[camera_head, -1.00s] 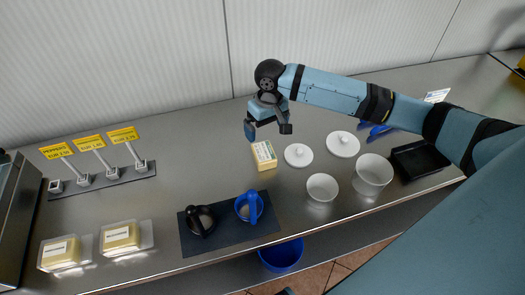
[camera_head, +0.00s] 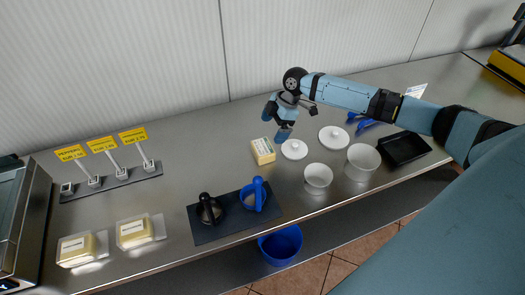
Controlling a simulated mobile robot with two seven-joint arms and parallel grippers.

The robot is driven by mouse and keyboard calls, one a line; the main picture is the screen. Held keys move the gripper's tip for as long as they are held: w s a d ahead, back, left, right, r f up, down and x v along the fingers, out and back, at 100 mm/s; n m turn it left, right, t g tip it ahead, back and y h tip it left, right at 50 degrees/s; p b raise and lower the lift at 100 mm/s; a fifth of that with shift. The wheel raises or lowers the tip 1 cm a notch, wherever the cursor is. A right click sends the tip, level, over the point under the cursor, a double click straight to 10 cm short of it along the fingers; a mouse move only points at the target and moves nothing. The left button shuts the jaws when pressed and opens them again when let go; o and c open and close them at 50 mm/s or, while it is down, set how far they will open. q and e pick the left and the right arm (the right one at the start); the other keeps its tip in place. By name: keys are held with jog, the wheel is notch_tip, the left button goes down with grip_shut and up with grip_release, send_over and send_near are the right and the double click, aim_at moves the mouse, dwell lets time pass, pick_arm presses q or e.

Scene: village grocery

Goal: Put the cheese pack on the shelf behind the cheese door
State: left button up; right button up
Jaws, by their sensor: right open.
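A small yellow-and-white pack (camera_head: 262,150) lies on the steel counter near its middle. Two clear packs with yellow contents, the left one (camera_head: 77,249) and the right one (camera_head: 137,232), lie at the counter's front left. I cannot tell which of these is the cheese pack. My right gripper (camera_head: 277,121) is open and empty, just behind and to the right of the small pack, apart from it. My left gripper is not in view. No door that I can identify as the cheese door shows.
Price signs (camera_head: 101,145) stand at the back left, beside a metal case (camera_head: 25,220). A dark mat (camera_head: 228,230) holds two handled items. White lids (camera_head: 333,138), white bowls (camera_head: 361,162) and a black tray (camera_head: 401,150) lie to the right. A blue bucket (camera_head: 281,245) is below the front edge.

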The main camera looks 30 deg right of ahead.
aim_at(264, 146)
jog(key=x, duration=0.4)
jog(key=shift+a+f, duration=0.2)
jog(key=shift+f, duration=0.15)
jog(key=shift+d+p+x, duration=0.2)
jog(key=shift+p+x, duration=0.65)
jog(key=shift+x, duration=1.85)
jog(key=shift+w, duration=0.1)
jog(key=c, duration=0.8)
